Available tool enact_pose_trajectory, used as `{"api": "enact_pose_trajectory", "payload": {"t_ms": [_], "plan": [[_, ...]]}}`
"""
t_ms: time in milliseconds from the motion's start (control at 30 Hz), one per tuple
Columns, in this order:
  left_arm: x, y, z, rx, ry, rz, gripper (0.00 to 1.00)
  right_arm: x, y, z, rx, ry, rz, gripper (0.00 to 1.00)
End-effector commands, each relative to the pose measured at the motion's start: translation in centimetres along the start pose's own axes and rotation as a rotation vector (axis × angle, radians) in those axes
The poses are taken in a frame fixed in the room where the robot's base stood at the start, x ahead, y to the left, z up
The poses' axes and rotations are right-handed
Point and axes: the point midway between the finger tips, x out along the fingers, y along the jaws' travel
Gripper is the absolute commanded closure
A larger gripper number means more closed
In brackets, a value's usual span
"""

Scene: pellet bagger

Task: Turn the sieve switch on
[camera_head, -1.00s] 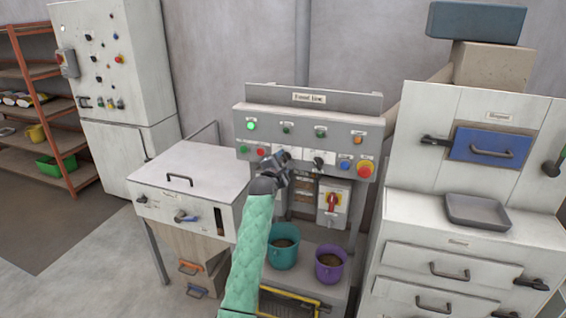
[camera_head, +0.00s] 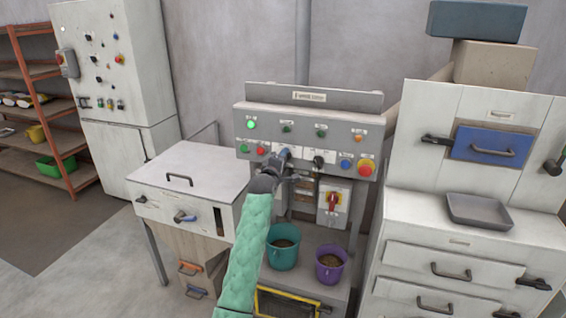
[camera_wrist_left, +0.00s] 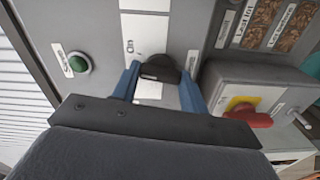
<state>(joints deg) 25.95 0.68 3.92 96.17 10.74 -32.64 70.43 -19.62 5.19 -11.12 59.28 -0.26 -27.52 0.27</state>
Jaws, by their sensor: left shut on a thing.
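The control panel (camera_head: 290,131) stands in the middle of the head view, with lamps, buttons and black rotary switches. My left gripper (camera_head: 286,155), on the green-sleeved arm, reaches the panel's lower row. In the left wrist view, its blue fingers (camera_wrist_left: 158,82) are shut on a black switch knob (camera_wrist_left: 159,66), one on each side. The knob's pointer is not clear. Another black switch (camera_head: 318,160) sits just right of the gripper. My right gripper is not in view.
A red emergency button (camera_head: 366,168) and a blue button (camera_head: 346,165) are to the right on the panel. A red-and-yellow isolator (camera_head: 333,202) sits below. A teal bucket (camera_head: 283,257) and purple bucket (camera_head: 330,272) stand underneath. A green button (camera_wrist_left: 78,62) is near the left finger.

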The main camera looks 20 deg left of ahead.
Motion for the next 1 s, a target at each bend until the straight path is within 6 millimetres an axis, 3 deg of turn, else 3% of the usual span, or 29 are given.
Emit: {"api": "enact_pose_trajectory", "payload": {"t_ms": [400,1000], "plan": [[0.0,-0.3,0.1,0.285,-0.002,-0.004,0.79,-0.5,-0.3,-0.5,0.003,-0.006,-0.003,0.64],[0.0,-0.3,0.2,0.376,-0.003,-0.005,0.79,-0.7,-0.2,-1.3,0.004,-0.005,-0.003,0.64]]}}
